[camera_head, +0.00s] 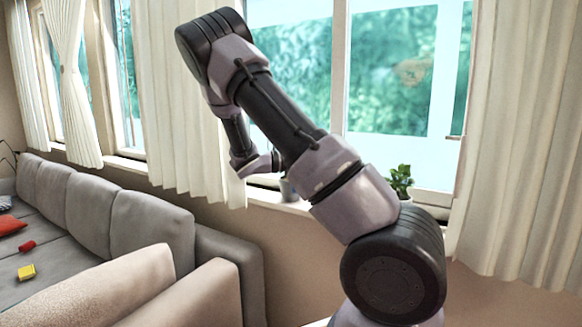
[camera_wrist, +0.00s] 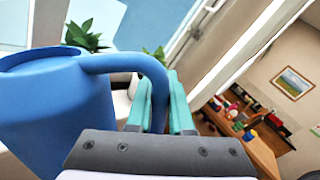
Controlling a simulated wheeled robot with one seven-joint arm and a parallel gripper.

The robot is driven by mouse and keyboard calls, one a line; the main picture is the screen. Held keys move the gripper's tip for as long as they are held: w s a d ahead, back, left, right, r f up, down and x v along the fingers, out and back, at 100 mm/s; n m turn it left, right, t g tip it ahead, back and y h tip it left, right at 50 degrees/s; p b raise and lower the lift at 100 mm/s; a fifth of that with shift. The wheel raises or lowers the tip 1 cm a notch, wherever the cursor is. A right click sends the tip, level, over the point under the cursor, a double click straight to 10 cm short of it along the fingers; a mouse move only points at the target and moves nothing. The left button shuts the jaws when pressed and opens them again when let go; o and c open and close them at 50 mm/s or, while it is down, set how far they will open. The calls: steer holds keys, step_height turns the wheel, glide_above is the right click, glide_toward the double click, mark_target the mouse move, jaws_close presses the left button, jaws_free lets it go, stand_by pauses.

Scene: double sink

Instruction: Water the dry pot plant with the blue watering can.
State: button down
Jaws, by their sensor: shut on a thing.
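The blue watering can (camera_wrist: 55,105) fills the left of the wrist view, and its curved handle (camera_wrist: 125,62) runs between the teal fingers of my gripper (camera_wrist: 162,100). My gripper is shut on this handle. In the head view I cannot make out the can. A green leafy plant (camera_wrist: 88,38) shows beyond the can in the wrist view, with a second, smaller green plant (camera_wrist: 157,54) past the handle. In the head view a green plant (camera_head: 401,178) stands on the window sill, partly behind my arm. I cannot tell which plant is dry.
Cream curtains (camera_head: 185,120) hang beside the windows. A grey sofa (camera_head: 150,225) fills the left. A wooden table (camera_wrist: 262,157) with clutter is far off in the wrist view.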

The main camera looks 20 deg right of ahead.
steer(key=shift+r, duration=0.1)
stand_by(0.4)
steer(key=shift+w+r+n, duration=0.3)
steer(key=shift+r+n, duration=0.1)
steer(key=shift+r, duration=0.4)
stand_by(1.0)
steer(key=shift+w+d+r+n, duration=0.1)
steer(key=shift+w+r+n, duration=0.1)
steer(key=shift+r, duration=0.25)
steer(key=shift+w+r+n, duration=0.15)
steer(key=shift+r+n, duration=0.05)
steer(key=shift+r, duration=0.3)
stand_by(0.9)
steer(key=shift+w+r+n, duration=0.4)
steer(key=shift+w+r, duration=0.05)
steer(key=shift+r, duration=0.3)
stand_by(0.5)
